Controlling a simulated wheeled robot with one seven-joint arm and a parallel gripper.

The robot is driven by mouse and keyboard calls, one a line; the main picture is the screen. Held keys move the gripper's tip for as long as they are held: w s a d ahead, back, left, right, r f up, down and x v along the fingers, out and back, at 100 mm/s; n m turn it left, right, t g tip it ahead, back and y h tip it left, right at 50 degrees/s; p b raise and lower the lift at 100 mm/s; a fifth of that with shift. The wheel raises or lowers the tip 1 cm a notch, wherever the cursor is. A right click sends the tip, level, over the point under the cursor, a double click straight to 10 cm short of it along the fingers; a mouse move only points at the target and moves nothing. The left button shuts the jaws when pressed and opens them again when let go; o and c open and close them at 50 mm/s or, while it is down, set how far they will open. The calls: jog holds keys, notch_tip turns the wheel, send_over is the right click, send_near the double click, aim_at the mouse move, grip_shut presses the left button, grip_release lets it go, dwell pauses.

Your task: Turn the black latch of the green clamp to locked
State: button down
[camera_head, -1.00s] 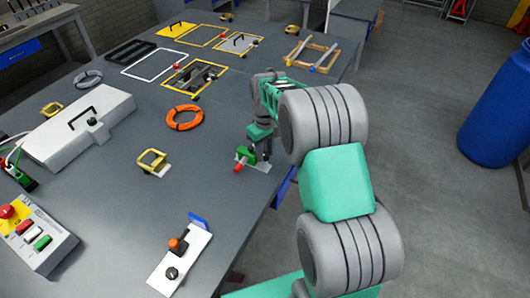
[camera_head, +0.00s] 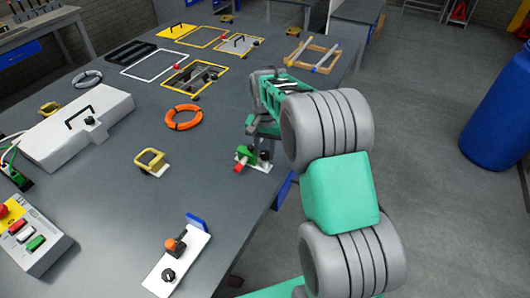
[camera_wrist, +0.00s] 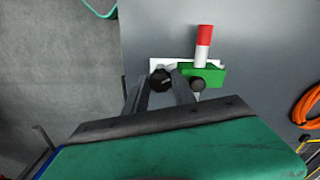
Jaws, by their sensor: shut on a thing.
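The green clamp (camera_head: 245,152) sits on a white plate near the table's right edge, its red-tipped handle (camera_head: 240,166) pointing toward the lower left. In the wrist view, the green clamp (camera_wrist: 212,74) is right of the fingers, with a red and white handle (camera_wrist: 204,45) sticking up. The black latch (camera_wrist: 160,80) is a round knob on the white plate. My gripper (camera_wrist: 161,78) has its fingers on either side of this latch and is shut on it. A dark round knob (camera_wrist: 198,83) lies just outside the right finger. In the head view my gripper (camera_head: 258,150) partly hides the latch.
An orange ring (camera_head: 184,117) and a yellow-handled clamp (camera_head: 151,162) lie left of my gripper. A white plate with an orange knob (camera_head: 182,262) is nearer the front. Bare table separates them. The table edge drops off just right of the green clamp.

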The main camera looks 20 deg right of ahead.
jog(key=m, duration=0.5)
jog(key=shift+m+b, duration=0.3)
jog(key=shift+b, duration=0.05)
dwell(0.4)
jog(key=c, duration=1)
grip_release()
jog(key=shift+c, duration=0.2)
